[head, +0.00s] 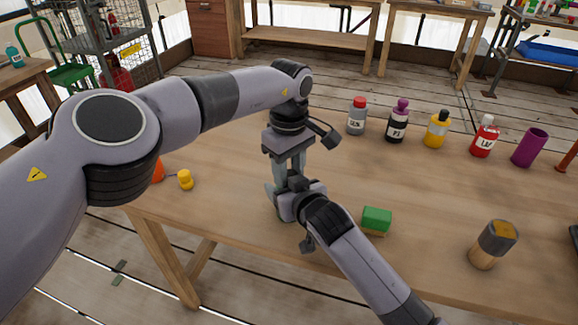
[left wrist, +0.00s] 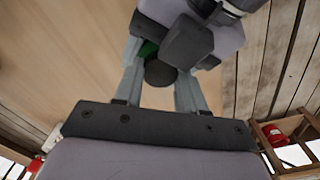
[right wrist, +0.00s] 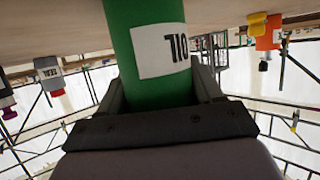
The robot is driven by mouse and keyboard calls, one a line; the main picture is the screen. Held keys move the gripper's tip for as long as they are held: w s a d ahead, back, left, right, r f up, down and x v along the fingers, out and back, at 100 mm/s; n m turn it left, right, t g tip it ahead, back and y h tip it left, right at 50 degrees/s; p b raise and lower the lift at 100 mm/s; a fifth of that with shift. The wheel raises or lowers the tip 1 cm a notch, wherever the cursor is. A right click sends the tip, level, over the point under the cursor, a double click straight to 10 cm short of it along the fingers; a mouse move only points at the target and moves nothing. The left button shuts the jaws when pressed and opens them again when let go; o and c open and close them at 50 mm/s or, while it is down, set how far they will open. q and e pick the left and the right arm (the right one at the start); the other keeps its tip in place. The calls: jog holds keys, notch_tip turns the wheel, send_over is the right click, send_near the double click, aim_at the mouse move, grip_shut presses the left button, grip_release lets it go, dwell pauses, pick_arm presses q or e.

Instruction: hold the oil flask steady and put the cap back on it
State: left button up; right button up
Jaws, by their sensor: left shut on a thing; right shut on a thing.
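The green oil flask (right wrist: 150,50), with a white label reading OIL, fills the middle of the right wrist view. My right gripper (right wrist: 160,88) is shut around it. In the left wrist view a dark round cap (left wrist: 160,73) sits between the fingers of my left gripper (left wrist: 158,80), which is shut on it. A bit of green flask (left wrist: 148,49) shows just beyond the cap. In the head view my left gripper (head: 288,172) points down right above my right gripper (head: 280,200). The grippers hide flask and cap there, and I cannot tell whether the cap touches the flask.
A grey bottle (head: 357,117), a dark bottle (head: 398,124), a yellow bottle (head: 436,131), a red bottle (head: 484,140) and a purple cup (head: 529,148) line the far side. A green block (head: 376,219) and a wooden-handled brush (head: 492,243) are at right. A yellow piece (head: 185,180) is at left.

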pick_arm(q)
jog(key=shift+f, duration=0.2)
pick_arm(e)
grip_shut()
pick_arm(q)
jog(key=m, duration=0.6)
jog(key=shift+m, duration=0.4)
jog(key=o, duration=1)
jog(key=shift+d, duration=0.1)
pick_arm(e)
jog(key=shift+a, duration=0.1)
